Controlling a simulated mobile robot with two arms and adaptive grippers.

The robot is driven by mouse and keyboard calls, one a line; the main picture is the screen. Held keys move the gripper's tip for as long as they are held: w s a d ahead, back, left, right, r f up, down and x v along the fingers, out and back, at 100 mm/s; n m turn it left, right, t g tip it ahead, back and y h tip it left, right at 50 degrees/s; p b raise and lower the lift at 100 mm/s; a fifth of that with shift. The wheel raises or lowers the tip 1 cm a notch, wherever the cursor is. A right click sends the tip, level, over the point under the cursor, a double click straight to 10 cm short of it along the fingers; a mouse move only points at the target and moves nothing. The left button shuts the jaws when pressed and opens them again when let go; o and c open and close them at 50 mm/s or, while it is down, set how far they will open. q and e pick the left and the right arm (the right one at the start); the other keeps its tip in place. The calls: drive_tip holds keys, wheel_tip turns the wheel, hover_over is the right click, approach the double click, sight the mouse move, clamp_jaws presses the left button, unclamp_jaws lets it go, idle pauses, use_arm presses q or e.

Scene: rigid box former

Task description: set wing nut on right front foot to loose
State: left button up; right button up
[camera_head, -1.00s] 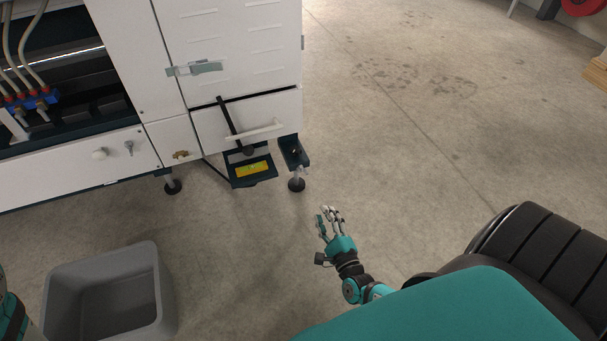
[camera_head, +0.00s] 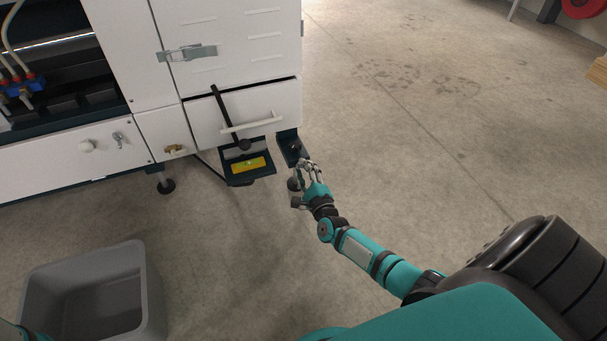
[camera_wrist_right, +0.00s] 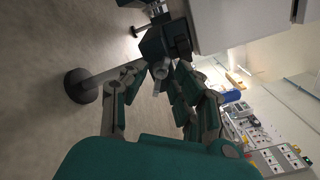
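The right front foot (camera_head: 293,184) of the white machine has a dark round pad on the floor below a dark bracket (camera_head: 289,147). In the right wrist view the foot's pad (camera_wrist_right: 82,86) and pale stem lie to the left, with the picture turned sideways. A small silver piece (camera_wrist_right: 160,69), perhaps the wing nut, shows at the bracket between my fingertips. My right gripper (camera_head: 306,170) is at the foot, just under the bracket. Its fingers (camera_wrist_right: 155,82) are spread; I cannot tell whether they touch anything. My left gripper is out of view; only a bit of teal arm shows.
A drawer handle (camera_head: 252,122) and black lever (camera_head: 229,112) are above. A grey bin (camera_head: 153,290) stands at lower left. The floor to the right is clear.

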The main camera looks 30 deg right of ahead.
drive_tip(key=shift+w, duration=0.15)
drive_tip(key=shift+c, duration=0.4)
clamp_jaws()
drive_tip(key=shift+n, duration=0.3)
drive_tip(key=n+p, duration=0.1)
drive_tip(key=n, duration=0.2)
drive_tip(key=shift+r+n, duration=0.1)
drive_tip(key=shift+n, duration=0.3)
drive_tip(key=shift+n+p, duration=0.65)
drive_tip(key=shift+n, duration=1.35)
